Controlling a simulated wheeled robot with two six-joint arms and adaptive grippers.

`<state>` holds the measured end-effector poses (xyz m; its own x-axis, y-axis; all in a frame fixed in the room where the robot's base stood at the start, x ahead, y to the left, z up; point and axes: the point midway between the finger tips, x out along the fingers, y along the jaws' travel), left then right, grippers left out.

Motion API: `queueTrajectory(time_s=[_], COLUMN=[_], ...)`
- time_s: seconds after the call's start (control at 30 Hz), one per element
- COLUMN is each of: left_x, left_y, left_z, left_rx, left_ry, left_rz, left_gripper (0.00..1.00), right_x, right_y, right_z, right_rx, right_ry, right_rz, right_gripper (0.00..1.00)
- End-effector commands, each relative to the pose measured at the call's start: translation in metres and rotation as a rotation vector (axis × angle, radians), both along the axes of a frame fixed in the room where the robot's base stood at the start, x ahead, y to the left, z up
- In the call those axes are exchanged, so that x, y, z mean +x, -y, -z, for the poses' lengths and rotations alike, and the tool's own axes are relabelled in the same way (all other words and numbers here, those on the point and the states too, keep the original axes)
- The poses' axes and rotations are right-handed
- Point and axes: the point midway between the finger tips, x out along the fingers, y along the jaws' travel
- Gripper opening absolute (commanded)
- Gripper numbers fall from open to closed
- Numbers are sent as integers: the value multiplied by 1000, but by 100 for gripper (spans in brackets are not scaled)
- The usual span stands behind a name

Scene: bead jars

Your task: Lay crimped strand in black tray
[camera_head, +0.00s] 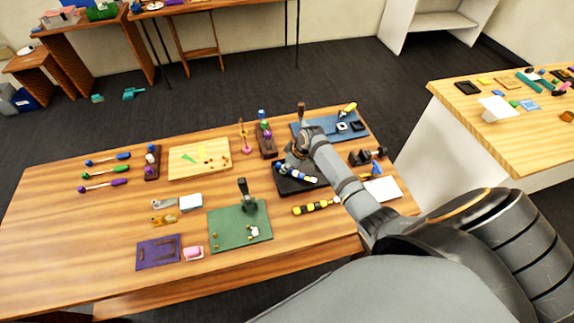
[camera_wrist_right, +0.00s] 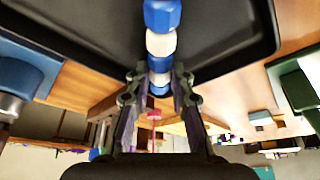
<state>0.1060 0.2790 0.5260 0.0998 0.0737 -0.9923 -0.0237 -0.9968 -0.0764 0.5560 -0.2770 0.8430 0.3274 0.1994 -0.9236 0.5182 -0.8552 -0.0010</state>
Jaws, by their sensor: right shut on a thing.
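The black tray (camera_head: 291,189) lies on the right half of the wooden table; in the wrist view its dark floor and raised rim (camera_wrist_right: 236,58) fill the upper part. A strand of blue and white beads (camera_head: 299,174) is at the tray, inside its outline. My right gripper (camera_head: 284,166) is shut on this strand, which runs up the middle of the wrist view (camera_wrist_right: 161,44) between the fingers. I cannot tell whether the strand touches the tray floor. The gripper hides part of the tray. My left gripper is not in view.
A yellow and black strand (camera_head: 316,207) lies just in front of the tray. A green mat with a small press (camera_head: 238,232) is to the left, a blue mat (camera_head: 318,124) behind. A white card (camera_head: 383,189) lies right. Bare wood shows at the front left.

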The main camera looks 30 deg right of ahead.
Motion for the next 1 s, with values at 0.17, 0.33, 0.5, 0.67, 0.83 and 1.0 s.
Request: queueTrajectory(time_s=[0.17,0.33,0.5,0.67,0.83,1.0], left_x=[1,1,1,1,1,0], left_y=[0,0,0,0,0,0], left_z=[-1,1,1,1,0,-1], left_rx=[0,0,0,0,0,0], left_ry=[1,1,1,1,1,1], left_rz=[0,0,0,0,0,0], left_gripper=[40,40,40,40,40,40], right_x=[0,0,0,0,0,-6], right_y=[0,0,0,0,0,6], right_z=[3,5,6,6,4,-15], right_rx=[-1,-1,-1,-1,-1,-5], right_ry=[1,0,0,0,0,3], right_rz=[-1,0,0,0,0,0], right_gripper=[0,0,39,44,44,44])
